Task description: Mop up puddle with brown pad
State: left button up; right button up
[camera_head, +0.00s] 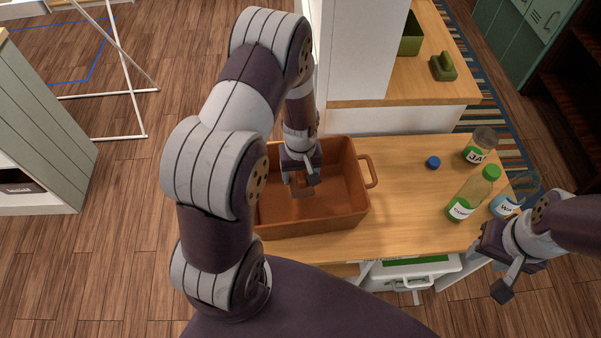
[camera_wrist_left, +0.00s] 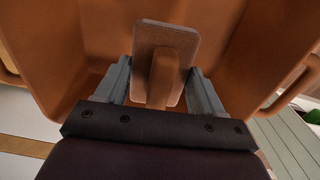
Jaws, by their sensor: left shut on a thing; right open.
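A brown pad (camera_wrist_left: 178,38) with a block handle (camera_wrist_left: 161,82) is between my left fingers in the left wrist view. My left gripper (camera_wrist_left: 162,88) is shut on this handle. In the head view my left gripper (camera_head: 301,178) reaches down inside an orange-brown tub (camera_head: 345,217) on the wooden counter, and the pad (camera_head: 302,191) shows small beneath it. Whether the pad touches the tub floor is hard to tell. No puddle can be made out; the arm hides part of the tub. My right gripper (camera_head: 503,272) is open and empty, at the counter's front right.
On the wooden counter (camera_head: 400,205) stand a labelled jar (camera_head: 481,146), a green-capped bottle (camera_head: 473,194) and a water jar (camera_head: 508,203); a blue cap (camera_head: 433,162) lies nearby. A green pad (camera_head: 443,66) and green box (camera_head: 411,36) sit on the higher shelf. Bare counter lies right of the tub.

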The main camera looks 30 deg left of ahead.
pick_arm(q)
notch_tip(320, 180, up, 11)
jog(key=p, duration=0.8)
jog(key=shift+f, duration=0.2)
